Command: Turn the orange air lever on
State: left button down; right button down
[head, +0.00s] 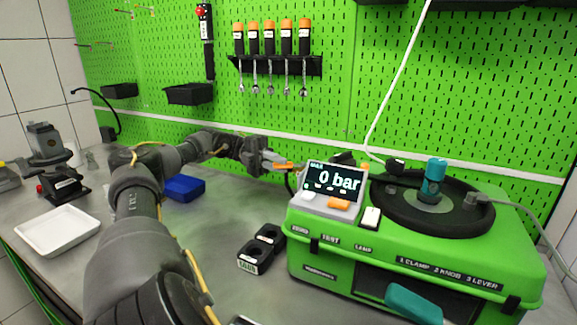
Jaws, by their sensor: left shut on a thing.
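The orange air lever (284,166) shows as a small orange piece behind and left of the green test bench's display. My left arm reaches across the table, and its gripper (275,161) is shut on the lever. The fingertips and the lever are small in the head view, and the lever's angle is hard to make out. The display (333,180) on the bench reads 0 bar. My right gripper is not in view.
The green test bench (430,255) fills the right, with a teal knob (432,180) on top and a teal handle (413,303) in front. A black block (261,248), blue bin (184,188) and white tray (57,230) are on the table. A green pegboard stands behind.

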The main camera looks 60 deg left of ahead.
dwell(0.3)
pick_arm(q)
jog(key=c, duration=1.4)
grip_release()
jog(key=shift+c, duration=0.2)
